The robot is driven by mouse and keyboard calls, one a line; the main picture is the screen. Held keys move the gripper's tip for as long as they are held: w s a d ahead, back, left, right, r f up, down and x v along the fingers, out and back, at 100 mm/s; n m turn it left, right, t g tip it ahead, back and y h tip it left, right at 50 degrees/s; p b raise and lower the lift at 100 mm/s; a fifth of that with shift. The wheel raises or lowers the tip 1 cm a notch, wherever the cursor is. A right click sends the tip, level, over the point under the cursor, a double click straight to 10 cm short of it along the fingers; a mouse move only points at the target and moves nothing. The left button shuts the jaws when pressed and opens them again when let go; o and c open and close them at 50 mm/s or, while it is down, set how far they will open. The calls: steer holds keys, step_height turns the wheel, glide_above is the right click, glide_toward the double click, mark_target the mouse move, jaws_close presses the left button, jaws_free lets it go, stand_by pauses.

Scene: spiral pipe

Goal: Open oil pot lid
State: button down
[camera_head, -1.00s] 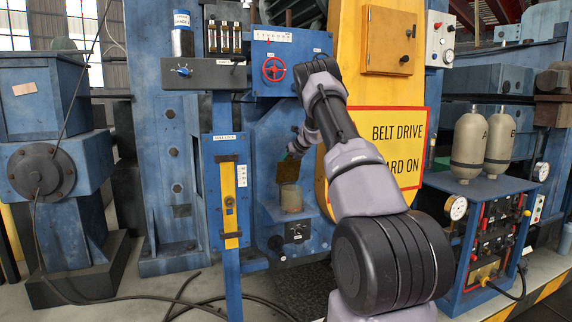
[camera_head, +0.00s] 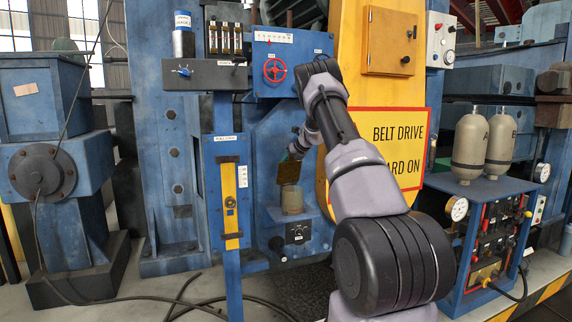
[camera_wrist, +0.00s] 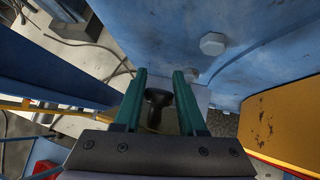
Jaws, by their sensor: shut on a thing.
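The oil pot (camera_head: 292,201) is a pale tan cylinder standing in a recess of the blue machine in the head view. My gripper (camera_head: 289,174) points down just above its top. In the wrist view, my gripper (camera_wrist: 159,92) has its two green fingers on either side of a dark knob (camera_wrist: 158,97), the lid's handle, and is shut on it. The fingers and mount hide much of the pot below the knob. I cannot tell whether the lid touches the pot's rim.
A blue gauge panel with a yellow strip (camera_head: 230,198) stands left of the pot. A yellow belt guard with a sign (camera_head: 398,150) is to the right. A small dial box (camera_head: 298,232) sits below the pot.

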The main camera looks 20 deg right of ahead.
steer(key=shift+s+d+f, duration=0.15)
steer(key=shift+s+f, duration=0.05)
steer(key=shift+f, duration=0.35)
steer(key=shift+c, duration=2.4)
jaws_free()
steer(key=shift+f, duration=0.1)
steer(key=shift+w+r, duration=0.15)
steer(key=shift+r, duration=0.05)
steer(key=shift+s+d+r, duration=0.1)
steer(key=shift+s+r, duration=0.2)
steer(key=shift+r, duration=0.2)
steer(key=v, duration=0.9)
steer(key=shift+s+r, duration=0.15)
steer(key=shift+s, duration=0.15)
